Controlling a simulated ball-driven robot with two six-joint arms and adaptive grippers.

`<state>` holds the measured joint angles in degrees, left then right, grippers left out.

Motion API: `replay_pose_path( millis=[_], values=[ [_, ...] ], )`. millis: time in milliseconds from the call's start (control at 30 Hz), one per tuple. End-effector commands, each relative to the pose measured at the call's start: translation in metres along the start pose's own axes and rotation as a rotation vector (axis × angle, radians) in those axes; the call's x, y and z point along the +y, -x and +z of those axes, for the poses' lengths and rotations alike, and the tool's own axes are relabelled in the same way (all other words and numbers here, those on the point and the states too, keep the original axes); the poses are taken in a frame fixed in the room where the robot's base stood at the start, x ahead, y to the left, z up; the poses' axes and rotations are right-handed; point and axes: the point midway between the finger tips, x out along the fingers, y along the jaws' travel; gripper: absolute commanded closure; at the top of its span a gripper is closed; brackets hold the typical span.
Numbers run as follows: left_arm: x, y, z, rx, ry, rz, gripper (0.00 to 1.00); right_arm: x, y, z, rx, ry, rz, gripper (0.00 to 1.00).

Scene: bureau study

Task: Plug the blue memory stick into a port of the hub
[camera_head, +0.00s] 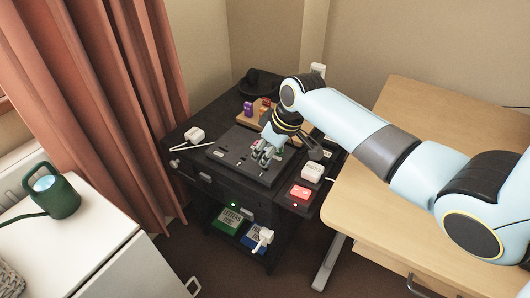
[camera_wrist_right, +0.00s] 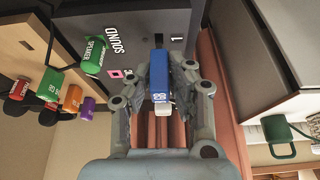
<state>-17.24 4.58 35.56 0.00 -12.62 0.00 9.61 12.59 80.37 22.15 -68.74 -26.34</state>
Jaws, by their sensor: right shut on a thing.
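My right gripper (camera_head: 268,158) is low over the dark hub (camera_head: 231,149) on the black cabinet top. In the right wrist view the gripper (camera_wrist_right: 160,75) is shut on the blue memory stick (camera_wrist_right: 159,72), which lies between the two fingers. The stick's pale end (camera_wrist_right: 162,108) points toward the palm. The hub's grey face, with the words SOUND and a 1, shows behind the fingers in the wrist view (camera_wrist_right: 120,18). I cannot tell whether the stick touches the hub. My left gripper is not in view.
A wooden holder (camera_head: 245,122) with purple and orange sticks stands behind the hub. A green speaker plug (camera_wrist_right: 92,56) shows at the hub. White plugs (camera_head: 194,133) (camera_head: 312,172) and a red item (camera_head: 300,192) lie around it. A wooden desk (camera_head: 440,125) is at the right.

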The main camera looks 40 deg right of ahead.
Motion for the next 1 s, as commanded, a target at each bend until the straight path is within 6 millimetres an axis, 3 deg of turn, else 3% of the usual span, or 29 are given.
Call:
replay_pose_path(
  millis=[1000],
  values=[
    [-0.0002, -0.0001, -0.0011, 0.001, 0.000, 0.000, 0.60, -0.0001, -0.0072, 0.0029, 0.000, 0.000, 0.000, 1.00]
  ],
)
